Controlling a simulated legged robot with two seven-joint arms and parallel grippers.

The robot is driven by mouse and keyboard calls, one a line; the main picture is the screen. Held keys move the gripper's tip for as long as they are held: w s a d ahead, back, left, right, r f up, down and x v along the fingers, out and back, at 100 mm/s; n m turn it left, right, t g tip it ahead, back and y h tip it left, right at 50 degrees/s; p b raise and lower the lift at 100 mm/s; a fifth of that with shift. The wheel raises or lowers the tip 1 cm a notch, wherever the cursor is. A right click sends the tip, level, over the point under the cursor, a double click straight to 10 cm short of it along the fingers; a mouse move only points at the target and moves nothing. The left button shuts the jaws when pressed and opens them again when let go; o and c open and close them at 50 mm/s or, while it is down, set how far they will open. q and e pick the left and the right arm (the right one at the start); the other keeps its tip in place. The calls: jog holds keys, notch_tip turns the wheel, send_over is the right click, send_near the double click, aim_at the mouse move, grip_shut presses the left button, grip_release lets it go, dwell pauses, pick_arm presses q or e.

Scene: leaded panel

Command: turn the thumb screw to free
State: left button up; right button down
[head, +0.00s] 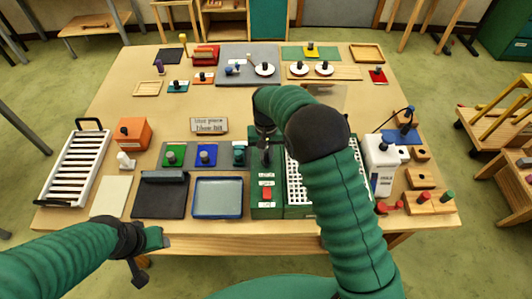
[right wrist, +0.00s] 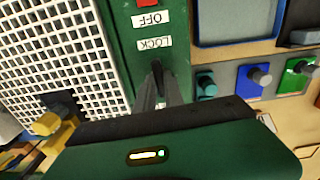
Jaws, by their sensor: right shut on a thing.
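The green control box (head: 267,212) stands at the front middle of the table with a red switch (head: 267,193) on its top. In the right wrist view, OFF and LOCK labels (right wrist: 152,43) show upside down. My right gripper (right wrist: 160,88) points down at the box just by the LOCK label. It is shut on a small dark thumb screw (right wrist: 157,67), mostly hidden between the fingers. Its turn position cannot be made out. My left gripper (head: 150,256) hangs at the table's front edge, away from the box; its jaw opening is unclear.
A white grid (right wrist: 62,45) lies beside the box, partly behind my right arm in the head view. A blue tray (head: 217,198) and dark pad (head: 160,198) lie left of the box. Green and blue knobbed plates (head: 207,156) stand behind them.

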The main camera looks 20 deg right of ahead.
aim_at(266, 157)
jog(key=shift+m, duration=0.3)
jog(key=c, duration=1.4)
grip_release()
jog(key=shift+c, duration=0.2)
notch_tip(266, 157, up, 17)
jog(key=b, duration=0.2)
jog(key=shift+f, duration=0.1)
